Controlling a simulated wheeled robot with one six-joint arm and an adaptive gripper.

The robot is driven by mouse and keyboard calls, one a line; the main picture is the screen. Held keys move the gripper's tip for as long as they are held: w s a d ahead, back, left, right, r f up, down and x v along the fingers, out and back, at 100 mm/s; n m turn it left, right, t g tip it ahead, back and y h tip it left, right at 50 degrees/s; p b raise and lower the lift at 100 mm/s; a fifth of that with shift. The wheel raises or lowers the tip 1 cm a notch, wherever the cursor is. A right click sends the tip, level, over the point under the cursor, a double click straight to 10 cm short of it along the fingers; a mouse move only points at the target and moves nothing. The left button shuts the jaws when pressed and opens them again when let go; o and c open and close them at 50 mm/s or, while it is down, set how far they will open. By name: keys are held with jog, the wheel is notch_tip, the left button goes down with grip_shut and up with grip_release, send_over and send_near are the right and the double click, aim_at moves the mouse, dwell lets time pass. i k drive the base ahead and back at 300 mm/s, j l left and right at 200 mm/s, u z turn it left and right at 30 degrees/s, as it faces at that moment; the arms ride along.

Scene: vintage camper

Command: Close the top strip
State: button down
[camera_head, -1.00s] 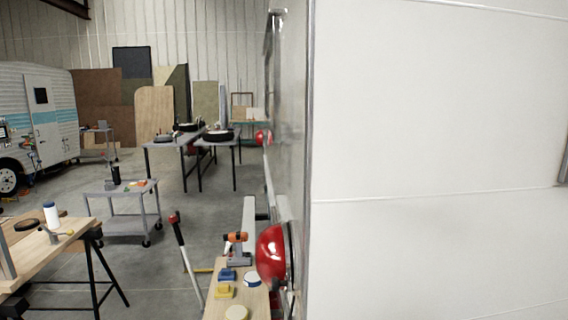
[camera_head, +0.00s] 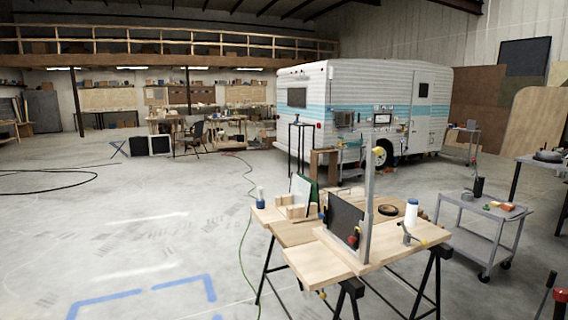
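I cannot make out a top strip for certain in this view. A white camper (camera_head: 350,120) with light blue bands stands in the middle distance, too far to show small trim clearly. A wooden workbench (camera_head: 315,262) on black trestles is nearer. A tall grey metal upright (camera_head: 368,205) stands on it, beside a dark panel (camera_head: 345,219). Whether any of these parts is the strip, I cannot tell. My gripper is out of view.
A grey cart (camera_head: 485,228) with small items stands right of the workbench. A red-tipped handle (camera_head: 546,290) is at the lower right. A green hose (camera_head: 243,220) and blue tape lines (camera_head: 143,292) lie on the floor. The left floor is mostly open.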

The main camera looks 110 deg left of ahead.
aim_at(372, 150)
jog(key=u, duration=2.5)
